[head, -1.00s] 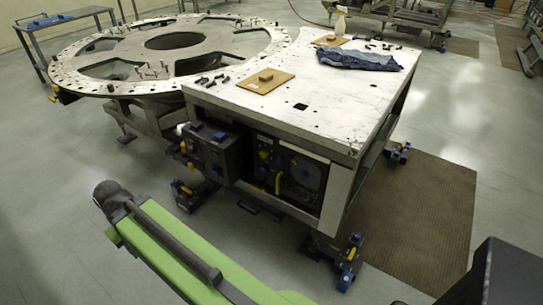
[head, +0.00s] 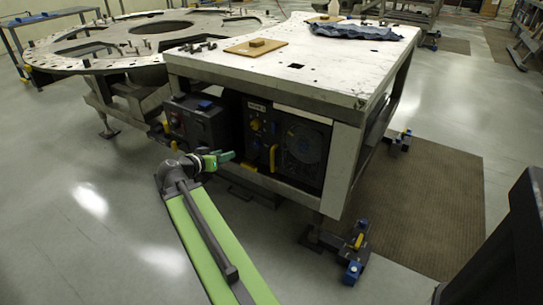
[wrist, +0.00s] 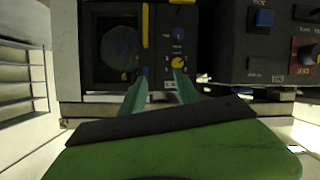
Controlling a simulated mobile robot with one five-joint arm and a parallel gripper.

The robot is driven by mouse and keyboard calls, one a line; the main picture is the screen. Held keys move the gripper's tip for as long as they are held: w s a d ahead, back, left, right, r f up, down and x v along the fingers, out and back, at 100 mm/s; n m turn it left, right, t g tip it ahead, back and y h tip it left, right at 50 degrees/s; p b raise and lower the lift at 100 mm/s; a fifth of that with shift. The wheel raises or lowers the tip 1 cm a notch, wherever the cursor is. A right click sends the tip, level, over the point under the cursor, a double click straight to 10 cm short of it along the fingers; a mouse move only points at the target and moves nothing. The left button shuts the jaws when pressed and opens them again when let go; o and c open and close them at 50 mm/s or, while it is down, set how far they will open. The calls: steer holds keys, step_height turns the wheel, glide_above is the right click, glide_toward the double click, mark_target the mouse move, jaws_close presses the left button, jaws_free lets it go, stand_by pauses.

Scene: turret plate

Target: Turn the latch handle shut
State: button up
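A yellow upright bar handle (head: 272,157), which looks like the latch handle, is on the dark front panel (head: 318,188) under the table. It also shows in the wrist view (wrist: 145,24), upright at the top. My gripper (head: 226,156) is in front of the panel, left of the handle in the head view. In the wrist view my two green fingers (wrist: 158,76) stand apart with nothing between them. They point at the panel near a yellow knob (wrist: 178,63). The handle is beyond the fingertips, and no contact shows.
A dark control box (head: 200,123) with a blue button and a red area is beside the panel. A round dark window (wrist: 117,45) is on the handle's other side. The white table top (head: 330,75) overhangs the panel. The floor in front is open.

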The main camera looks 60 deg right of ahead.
steer(key=s+d+f+m+h+b, duration=0.1)
steer(key=s+d+m+h+b, duration=0.3)
steer(key=d, duration=0.4)
steer(key=b, duration=0.1)
glide_toward(273, 125)
steer(key=shift+n, duration=0.4)
steer(key=d, duration=0.9)
steer(key=shift+w+d+f, duration=0.15)
steer(key=shift+d+f, duration=0.05)
